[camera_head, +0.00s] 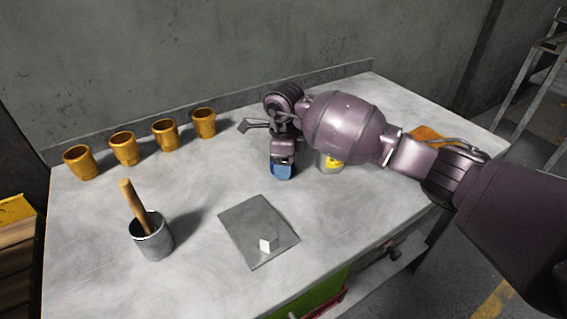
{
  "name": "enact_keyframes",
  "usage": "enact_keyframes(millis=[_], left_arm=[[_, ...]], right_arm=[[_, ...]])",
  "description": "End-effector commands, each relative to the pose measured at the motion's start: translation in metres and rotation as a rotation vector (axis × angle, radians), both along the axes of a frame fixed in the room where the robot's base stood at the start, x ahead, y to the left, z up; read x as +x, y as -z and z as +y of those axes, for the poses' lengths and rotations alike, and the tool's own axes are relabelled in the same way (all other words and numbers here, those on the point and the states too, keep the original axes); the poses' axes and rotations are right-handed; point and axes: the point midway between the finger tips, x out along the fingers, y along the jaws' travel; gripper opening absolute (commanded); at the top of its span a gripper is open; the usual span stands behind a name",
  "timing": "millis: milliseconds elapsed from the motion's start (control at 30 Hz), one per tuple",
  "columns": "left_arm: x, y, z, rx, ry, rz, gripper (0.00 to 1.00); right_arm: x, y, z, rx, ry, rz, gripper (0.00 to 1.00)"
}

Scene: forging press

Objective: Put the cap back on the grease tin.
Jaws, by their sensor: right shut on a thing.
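My right gripper (283,162) points down over the middle of the table and is shut on a blue thing, which looks like the cap (283,173). The cap is at or just above the table top; I cannot tell whether it touches. The grease tin (331,166), grey with a yellow label, stands just right of the gripper. My right forearm covers the tin's top and most of its body. The cap is beside the tin and apart from it. My left gripper is not in view.
The pale table (350,215) has free room at the front right. A grey plate (250,220) with a small white block (268,245) lies in front. A metal pot (152,240) with a wooden handle stands left. Several yellow cups (165,135) line the back. An orange thing (425,133) lies behind my arm.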

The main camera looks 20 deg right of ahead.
Motion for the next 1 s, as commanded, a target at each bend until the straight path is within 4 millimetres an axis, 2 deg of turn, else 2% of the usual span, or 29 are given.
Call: enact_keyframes(millis=[167, 233, 500, 700, 833, 1000], left_arm=[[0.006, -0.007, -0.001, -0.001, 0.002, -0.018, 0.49], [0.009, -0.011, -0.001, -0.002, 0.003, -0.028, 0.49], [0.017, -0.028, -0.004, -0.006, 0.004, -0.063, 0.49], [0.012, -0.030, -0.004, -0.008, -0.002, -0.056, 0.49], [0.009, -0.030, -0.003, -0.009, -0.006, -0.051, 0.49], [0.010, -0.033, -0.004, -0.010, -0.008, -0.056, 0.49]], right_arm=[[0.001, -0.021, 0.000, 0.000, 0.000, -0.008, 0.41], [0.001, -0.036, 0.000, 0.000, 0.000, -0.010, 0.41], [0.001, -0.106, 0.000, -0.001, 0.000, -0.013, 0.41], [0.000, -0.153, 0.000, -0.001, 0.001, -0.009, 0.41], [0.000, -0.175, 0.000, 0.000, 0.000, -0.007, 0.41], [0.000, -0.193, 0.000, 0.000, 0.000, -0.003, 0.41]])
